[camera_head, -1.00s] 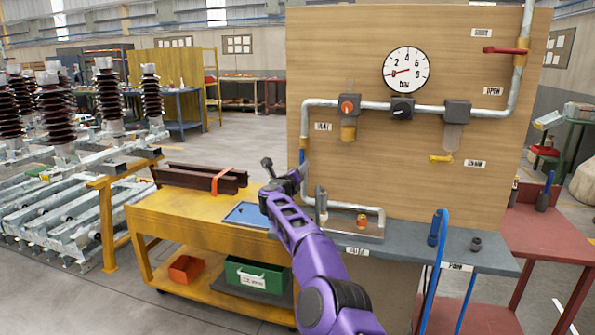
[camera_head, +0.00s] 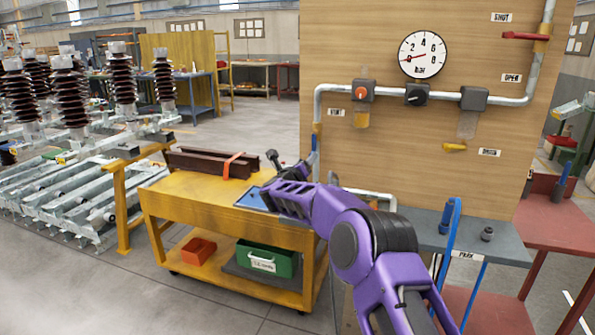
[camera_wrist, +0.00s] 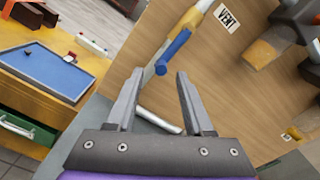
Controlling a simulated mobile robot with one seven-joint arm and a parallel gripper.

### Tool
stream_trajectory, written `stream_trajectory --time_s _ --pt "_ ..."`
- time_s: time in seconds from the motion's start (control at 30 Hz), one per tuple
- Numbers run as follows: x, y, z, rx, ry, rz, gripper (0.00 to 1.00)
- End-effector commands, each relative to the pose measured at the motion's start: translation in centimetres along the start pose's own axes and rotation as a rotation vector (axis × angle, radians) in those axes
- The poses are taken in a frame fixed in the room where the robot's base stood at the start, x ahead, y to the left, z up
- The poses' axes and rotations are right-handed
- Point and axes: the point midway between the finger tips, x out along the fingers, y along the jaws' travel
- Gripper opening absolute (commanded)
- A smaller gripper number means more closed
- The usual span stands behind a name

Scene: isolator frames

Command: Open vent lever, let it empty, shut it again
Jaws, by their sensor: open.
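The vent lever (camera_wrist: 173,51) is a blue handle on a yellow valve (camera_wrist: 190,22) beside the VENT label (camera_wrist: 226,17) in the wrist view. It slants down-left, its end just beyond and between my fingertips, apparently untouched. In the head view the lever (camera_head: 314,143) is small and hangs along the pipe under the yellow fitting. My gripper (camera_wrist: 160,75) is open and empty in the wrist view. In the head view my gripper (camera_head: 276,162) is left of the board, its fingers hard to make out.
A wooden board (camera_head: 400,150) carries pipes, a red lever (camera_head: 525,36) and a yellow drain handle (camera_head: 454,147). A yellow cart (camera_head: 190,202) with a blue tray (camera_wrist: 45,70) stands left. A grey shelf (camera_head: 495,255) juts out below the board. Open floor lies front left.

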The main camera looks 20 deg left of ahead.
Motion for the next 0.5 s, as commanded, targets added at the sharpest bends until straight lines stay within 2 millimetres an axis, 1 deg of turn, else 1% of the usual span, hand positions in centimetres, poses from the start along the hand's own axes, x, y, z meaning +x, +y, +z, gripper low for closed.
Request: stream_trajectory --time_s 0.03,0.3,0.5 --pt "-0.7 0.0 0.1 -0.002 -0.001 0.001 0.52" --pt "-4.4 0.0 0.2 -0.001 -0.003 0.002 0.52" --pt "-6.3 0.1 0.2 -0.001 -0.004 0.002 0.52"
